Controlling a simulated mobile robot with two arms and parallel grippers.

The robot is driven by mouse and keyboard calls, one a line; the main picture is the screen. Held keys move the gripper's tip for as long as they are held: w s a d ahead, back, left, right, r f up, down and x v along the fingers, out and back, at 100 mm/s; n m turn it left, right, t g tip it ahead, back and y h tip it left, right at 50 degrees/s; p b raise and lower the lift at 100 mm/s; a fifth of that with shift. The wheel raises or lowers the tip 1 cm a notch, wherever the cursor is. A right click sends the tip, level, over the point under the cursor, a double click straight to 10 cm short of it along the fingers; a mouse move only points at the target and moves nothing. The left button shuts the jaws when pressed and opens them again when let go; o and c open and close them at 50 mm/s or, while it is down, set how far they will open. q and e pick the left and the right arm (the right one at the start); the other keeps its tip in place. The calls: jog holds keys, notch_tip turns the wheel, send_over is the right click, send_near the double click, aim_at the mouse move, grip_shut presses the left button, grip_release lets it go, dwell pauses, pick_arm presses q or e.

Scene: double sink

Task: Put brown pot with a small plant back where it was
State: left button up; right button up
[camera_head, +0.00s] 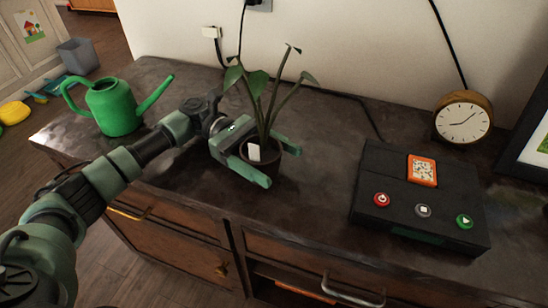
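The brown pot with a small plant (268,158) is upright near the middle of the dark cabinet top. It has tall green leaves and a white label on its side. My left gripper (262,160) reaches in from the left. Its green fingers lie on two sides of the pot, one along the near side and one along the far right side, and appear to be closed on it. The near finger hides the lower part of the pot, so I cannot tell whether its base touches the top. My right gripper is not in view.
A green watering can (112,106) stands at the back left. A black box with buttons (391,213) lies at the right, with a round clock (463,117) behind it. A picture frame (526,140) is at the far right. Cables run along the wall.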

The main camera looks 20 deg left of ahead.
aim_at(246, 144)
pick_arm(q)
jog(key=shift+o, duration=1.4)
jog(key=shift+r, duration=0.2)
jog(key=v, duration=0.6)
jog(key=shift+w+a, duration=0.1)
jog(key=shift+a, duration=0.1)
jog(key=shift+w+a, duration=0.15)
jog(key=shift+a, duration=0.4)
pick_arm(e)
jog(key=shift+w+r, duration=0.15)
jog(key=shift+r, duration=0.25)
